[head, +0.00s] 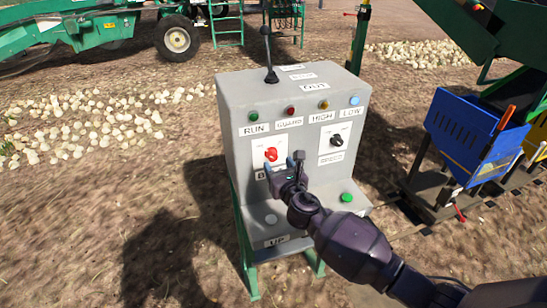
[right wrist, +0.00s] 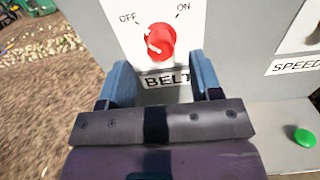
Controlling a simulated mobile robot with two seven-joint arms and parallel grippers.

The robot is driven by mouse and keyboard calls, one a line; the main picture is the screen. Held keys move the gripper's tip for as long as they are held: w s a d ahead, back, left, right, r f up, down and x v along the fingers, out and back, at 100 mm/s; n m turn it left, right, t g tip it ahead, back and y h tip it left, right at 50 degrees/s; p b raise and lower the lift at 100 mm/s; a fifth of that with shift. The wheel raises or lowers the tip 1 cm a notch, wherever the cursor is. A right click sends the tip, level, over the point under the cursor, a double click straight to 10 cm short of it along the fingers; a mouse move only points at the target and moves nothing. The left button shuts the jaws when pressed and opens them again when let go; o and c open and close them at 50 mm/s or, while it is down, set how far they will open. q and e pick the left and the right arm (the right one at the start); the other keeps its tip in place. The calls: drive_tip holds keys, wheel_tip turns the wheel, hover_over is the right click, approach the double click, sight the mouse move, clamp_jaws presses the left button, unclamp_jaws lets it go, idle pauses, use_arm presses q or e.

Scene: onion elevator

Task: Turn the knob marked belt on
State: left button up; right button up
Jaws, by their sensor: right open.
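The red belt knob (head: 271,154) is on a white plate on the front of the grey control box (head: 235,95). In the right wrist view the knob (right wrist: 161,42) sits below the printed words OFF and ON, above the label BELT. Its white mark is on its left side, toward OFF. My right gripper (head: 282,165) is just in front of the panel, at the knob's lower right in the head view. Its blue fingers (right wrist: 162,76) are open, one to each side below the knob, with nothing between them. My left gripper is not in view.
A black speed knob (head: 336,140) is right of the belt knob. A blue bin (head: 460,135) is at right; onions (head: 90,115) lie on the soil at left.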

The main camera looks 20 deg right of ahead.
sight(274, 157)
drive_tip(key=shift+w+a, duration=0.1)
drive_tip(key=shift+w, duration=2.3)
drive_tip(key=c, duration=0.9)
